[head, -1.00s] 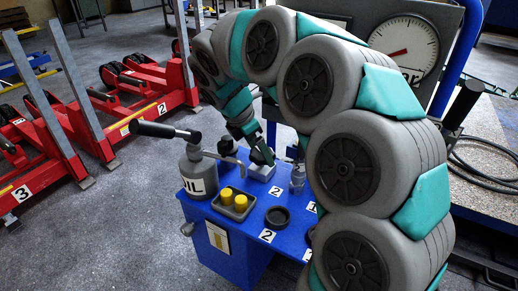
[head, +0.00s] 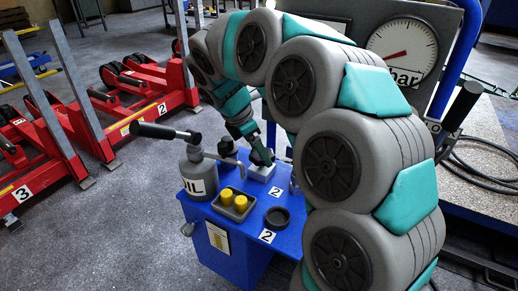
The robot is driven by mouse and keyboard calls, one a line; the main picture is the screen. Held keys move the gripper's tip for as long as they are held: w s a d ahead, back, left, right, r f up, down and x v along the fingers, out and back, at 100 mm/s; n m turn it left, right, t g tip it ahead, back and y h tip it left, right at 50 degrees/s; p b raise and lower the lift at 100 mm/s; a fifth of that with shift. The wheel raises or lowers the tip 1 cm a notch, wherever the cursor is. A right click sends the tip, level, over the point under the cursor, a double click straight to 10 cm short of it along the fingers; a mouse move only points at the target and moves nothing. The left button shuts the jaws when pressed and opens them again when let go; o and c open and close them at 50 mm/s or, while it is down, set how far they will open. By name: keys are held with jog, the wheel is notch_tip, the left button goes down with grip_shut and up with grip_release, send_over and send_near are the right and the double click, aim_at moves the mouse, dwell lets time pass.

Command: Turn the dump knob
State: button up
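My gripper (head: 264,161) points down at a small pale grey block (head: 261,173) on the blue cart top (head: 240,168). Its fingertips are small and dark, and they are at or just above the block. I cannot tell whether they touch anything or are open. No part can be surely made out as the dump knob; one on the block would be largely hidden by the gripper. A black knob (head: 226,146) on a grey bent lever stands just left of the gripper.
A grey oil can (head: 198,173) with a black-handled pump lever stands left on the cart. A tray (head: 246,207) with yellow caps and a black ring (head: 277,217) lie in front. A bar gauge (head: 402,48) is behind my arm. Red jacks (head: 135,95) stand at left.

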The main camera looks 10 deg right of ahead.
jog(key=m, duration=0.1)
jog(key=m+g, duration=0.1)
jog(key=m, duration=0.1)
jog(key=m+g, duration=0.1)
jog(key=m, duration=0.1)
jog(key=shift+w, duration=0.3)
jog(key=m+g, duration=0.1)
jog(key=m, duration=0.2)
jog(key=m+g+y, duration=0.1)
jog(key=m, duration=0.2)
jog(key=shift+w+d, duration=0.1)
jog(key=shift+d, duration=0.1)
jog(key=shift+m, duration=0.3)
jog(key=o, duration=1.1)
jog(key=shift+o, duration=0.2)
